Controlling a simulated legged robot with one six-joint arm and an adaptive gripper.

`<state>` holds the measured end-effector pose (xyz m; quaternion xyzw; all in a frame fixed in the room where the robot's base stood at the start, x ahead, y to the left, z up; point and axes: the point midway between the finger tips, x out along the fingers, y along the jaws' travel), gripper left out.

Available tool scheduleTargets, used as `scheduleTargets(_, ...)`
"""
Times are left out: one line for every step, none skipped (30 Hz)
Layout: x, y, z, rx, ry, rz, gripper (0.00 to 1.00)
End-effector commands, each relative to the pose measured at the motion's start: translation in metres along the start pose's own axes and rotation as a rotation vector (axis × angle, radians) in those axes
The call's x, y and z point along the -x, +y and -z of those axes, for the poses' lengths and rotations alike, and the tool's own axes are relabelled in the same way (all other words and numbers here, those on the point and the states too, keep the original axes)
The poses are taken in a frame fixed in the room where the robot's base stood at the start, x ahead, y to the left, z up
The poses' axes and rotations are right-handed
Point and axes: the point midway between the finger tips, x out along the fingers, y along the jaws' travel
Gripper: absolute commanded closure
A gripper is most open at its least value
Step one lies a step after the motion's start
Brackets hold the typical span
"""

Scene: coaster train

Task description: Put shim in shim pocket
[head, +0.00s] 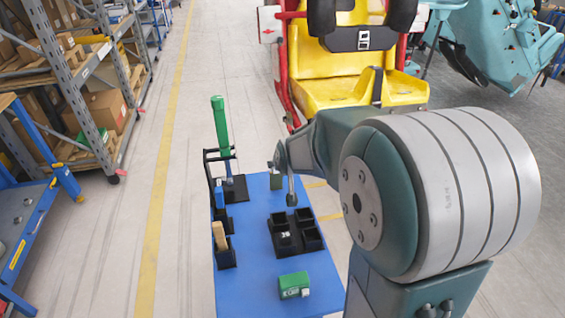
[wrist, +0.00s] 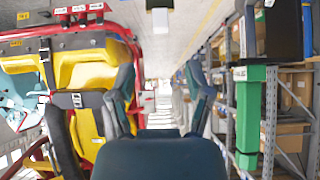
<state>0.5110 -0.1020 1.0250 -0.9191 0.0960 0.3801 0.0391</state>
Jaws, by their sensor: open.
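I cannot tell for certain which object is the shim. A black compartment tray (head: 284,243) stands on the blue table, with a small pale piece (head: 286,236) in one compartment; the other compartments look empty. I cannot tell which part is the shim pocket. My gripper (head: 291,190) is above the far part of the table, beyond the tray. In the wrist view my gripper (wrist: 161,85) shows two fingers spread wide, with nothing between them.
The blue table (head: 252,262) carries a tall green-handled tool (head: 220,125), a blue-handled tool (head: 218,194), a wooden-handled tool (head: 219,236) and a green box (head: 292,286). A yellow seat (head: 345,90) stands behind. The green handle is close at right in the wrist view (wrist: 249,105).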

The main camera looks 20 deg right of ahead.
Motion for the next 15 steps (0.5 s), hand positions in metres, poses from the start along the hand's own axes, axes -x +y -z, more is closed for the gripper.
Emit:
scheduleTargets(0.006,0.0,0.0,0.0,0.001,0.0,0.35)
scheduleTargets(0.008,0.0,0.0,0.0,0.001,0.0,0.35)
scheduleTargets(0.01,0.0,0.0,0.0,0.0,0.0,0.35)
scheduleTargets(0.011,0.0,0.0,0.0,0.0,0.0,0.35)
scheduleTargets(0.012,-0.001,0.0,0.001,0.0,0.0,0.35)
scheduleTargets(0.015,-0.001,-0.001,0.002,-0.002,0.001,0.35)
scheduleTargets(0.019,-0.002,-0.001,0.003,-0.004,0.002,0.35)
scheduleTargets(0.023,-0.004,-0.002,0.005,-0.008,0.004,0.35)
scheduleTargets(0.031,-0.006,-0.002,0.01,-0.013,0.007,0.35)
scheduleTargets(0.039,-0.009,-0.004,0.014,-0.02,0.01,0.35)
scheduleTargets(0.048,-0.012,-0.006,0.019,-0.028,0.015,0.35)
scheduleTargets(0.061,-0.015,-0.009,0.026,-0.041,0.02,0.35)
scheduleTargets(0.071,-0.018,-0.012,0.031,-0.051,0.024,0.35)
scheduleTargets(0.081,-0.021,-0.016,0.037,-0.062,0.029,0.35)
scheduleTargets(0.094,-0.025,-0.021,0.045,-0.076,0.035,0.35)
